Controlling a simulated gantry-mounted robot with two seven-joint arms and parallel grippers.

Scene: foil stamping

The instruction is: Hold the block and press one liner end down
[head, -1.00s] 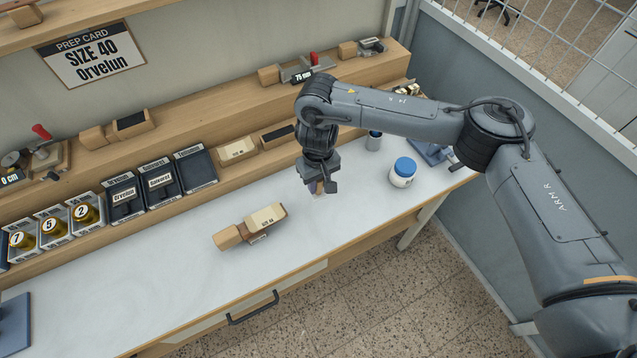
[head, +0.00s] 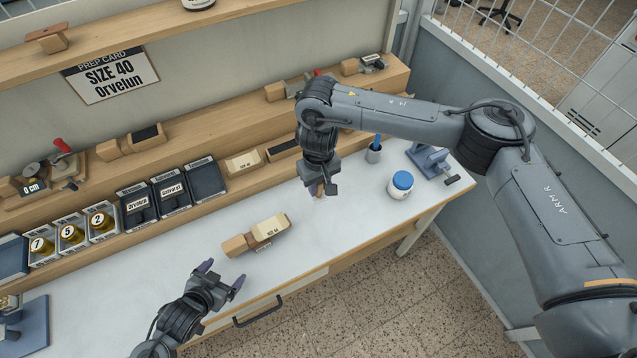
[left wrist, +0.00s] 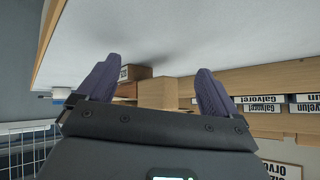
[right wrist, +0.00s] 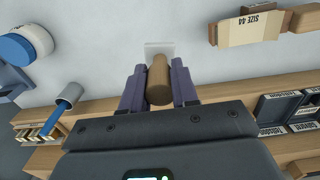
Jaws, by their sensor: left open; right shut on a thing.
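A wooden block (head: 237,245) lies on the white bench top, with a cream liner (head: 270,228) marked with a size over its right part. The block also shows in the right wrist view (right wrist: 304,20) and, partly, between the fingers in the left wrist view (left wrist: 157,92). My left gripper (head: 221,274) is open and empty, just in front and left of the block, apart from it. My right gripper (head: 319,189) is shut on a wooden-handled tool (right wrist: 159,82) with a pale flat end, right of the block. Whether the liner ends lie flat is too small to tell.
A blue-lidded jar (head: 401,185), a grey cup (head: 374,154) and a blue fixture (head: 430,160) stand at the right. Labelled dark boxes (head: 171,193) and numbered bins (head: 72,233) line the back left. Bench surface around the block is clear.

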